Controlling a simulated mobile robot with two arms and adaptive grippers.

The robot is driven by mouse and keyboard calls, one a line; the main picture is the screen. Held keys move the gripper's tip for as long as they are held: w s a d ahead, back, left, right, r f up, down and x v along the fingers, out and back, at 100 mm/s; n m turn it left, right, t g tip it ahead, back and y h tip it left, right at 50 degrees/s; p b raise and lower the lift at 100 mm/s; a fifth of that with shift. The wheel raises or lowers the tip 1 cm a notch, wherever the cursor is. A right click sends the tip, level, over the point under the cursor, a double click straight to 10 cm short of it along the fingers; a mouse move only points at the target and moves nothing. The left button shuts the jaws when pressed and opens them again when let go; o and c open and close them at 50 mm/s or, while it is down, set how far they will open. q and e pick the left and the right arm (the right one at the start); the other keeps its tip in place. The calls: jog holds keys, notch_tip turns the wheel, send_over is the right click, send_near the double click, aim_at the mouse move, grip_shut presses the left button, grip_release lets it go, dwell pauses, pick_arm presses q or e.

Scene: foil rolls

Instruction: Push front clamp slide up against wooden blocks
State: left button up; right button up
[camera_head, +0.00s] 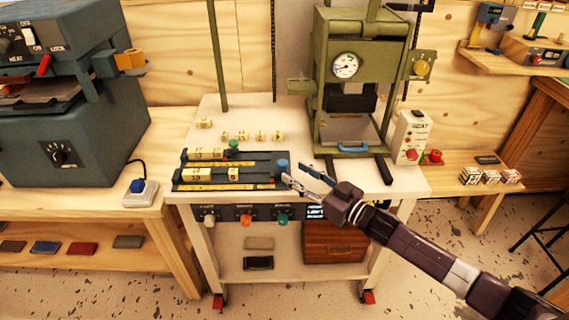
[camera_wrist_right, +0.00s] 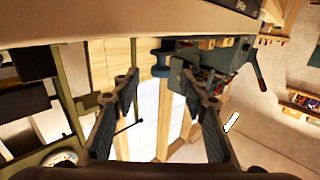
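The dark clamp tray (camera_head: 258,172) lies on the white cart with two rows of lettered wooden blocks. The front row of blocks (camera_head: 205,175) sits at the left of its channel. The front slide's blue knob (camera_head: 282,165) is at the right end, with a gap between it and the blocks. The back row's green knob (camera_head: 234,143) stands close to its blocks (camera_head: 206,153). My right gripper (camera_head: 294,174) is open just right of the blue knob. The right wrist view shows its spread fingers (camera_wrist_right: 160,98) and the blue knob (camera_wrist_right: 161,69) beyond them. My left gripper is not in view.
Several loose lettered blocks (camera_head: 241,136) lie behind the tray. A grey-blue machine (camera_head: 62,130) stands on the left bench. The cart top (camera_head: 400,187) is bare at the front right.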

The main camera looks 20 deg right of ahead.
aim_at(282, 165)
jog(key=shift+x, duration=3.1)
grip_shut()
